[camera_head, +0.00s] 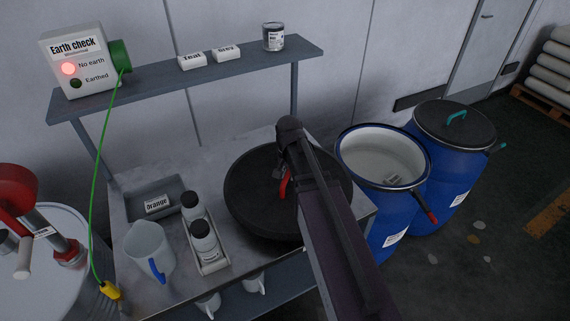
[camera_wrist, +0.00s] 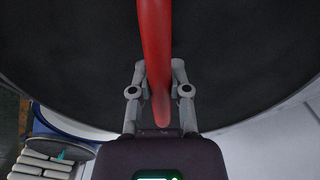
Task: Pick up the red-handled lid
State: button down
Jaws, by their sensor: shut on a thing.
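The red-handled lid (camera_head: 250,197) is a large black disc with a red handle. In the head view it is over the right part of the bench, and my arm hides part of it. My gripper (camera_head: 284,178) is at the lid's middle, shut on the red handle. In the wrist view the red handle (camera_wrist: 155,60) runs between the two grey fingers of my gripper (camera_wrist: 159,85), with the dark lid (camera_wrist: 235,65) filling the view behind. I cannot tell whether the lid rests on the bench or is held just above it.
An open blue drum (camera_head: 385,165) stands right of the bench, with a red-ended tool on it. A blue drum with a black, teal-handled lid (camera_head: 455,122) stands behind. Bottles (camera_head: 204,238) and a jug (camera_head: 148,250) stand left of the lid. A shelf (camera_head: 200,75) spans the back.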

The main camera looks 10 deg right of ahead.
jog(key=s, duration=0.6)
jog(key=s+r, duration=0.1)
jog(key=s, duration=0.2)
jog(key=shift+s+a+p, duration=0.1)
jog(key=shift+s+p, duration=0.25)
jog(key=shift+p, duration=0.05)
jog(key=shift+s, duration=0.2)
dwell(1.0)
